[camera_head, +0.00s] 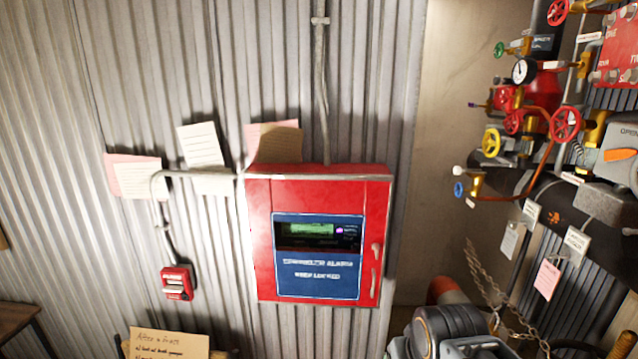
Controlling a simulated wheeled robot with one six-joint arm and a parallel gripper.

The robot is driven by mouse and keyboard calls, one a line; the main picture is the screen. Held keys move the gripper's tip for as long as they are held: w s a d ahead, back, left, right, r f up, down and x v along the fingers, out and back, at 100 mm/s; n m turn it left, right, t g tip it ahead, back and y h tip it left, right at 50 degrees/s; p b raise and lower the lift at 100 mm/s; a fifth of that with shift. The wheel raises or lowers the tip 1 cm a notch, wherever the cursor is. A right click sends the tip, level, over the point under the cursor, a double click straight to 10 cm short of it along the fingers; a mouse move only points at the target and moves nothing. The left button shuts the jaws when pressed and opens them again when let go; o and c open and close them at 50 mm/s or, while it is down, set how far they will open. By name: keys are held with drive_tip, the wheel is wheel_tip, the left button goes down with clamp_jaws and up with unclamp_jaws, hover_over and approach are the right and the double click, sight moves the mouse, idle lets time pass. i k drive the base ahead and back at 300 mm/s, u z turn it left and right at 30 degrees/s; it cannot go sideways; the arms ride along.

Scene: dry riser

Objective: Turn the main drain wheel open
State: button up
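Several valve hand wheels show on the pipework at the right. A yellow wheel (491,142), a large red wheel (566,125), a smaller red wheel (514,121), a red wheel (557,11) at the top edge, a small green wheel (499,50) and a small blue handle (459,189) are visible. The labels are too small to read, so I cannot tell which is the main drain wheel or how far it is turned. My gripper's fingers are not in view.
A red alarm cabinet (318,190) hangs on the corrugated wall, with a red pull station (177,283) to its left. A pressure gauge (523,71) sits among the valves. Tags (547,278) and a chain (486,288) hang below the pipes. A grey box with an orange lever (621,155) stands far right.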

sight(564, 124)
drive_tip(key=u, duration=0.1)
drive_tip(key=k, duration=0.5)
drive_tip(key=z, duration=1.15)
drive_tip(key=i, duration=0.5)
drive_tip(key=z, duration=0.05)
drive_tip(key=k, duration=0.55)
drive_tip(key=u, duration=1)
drive_tip(key=i, duration=1)
drive_tip(key=u, duration=0.1)
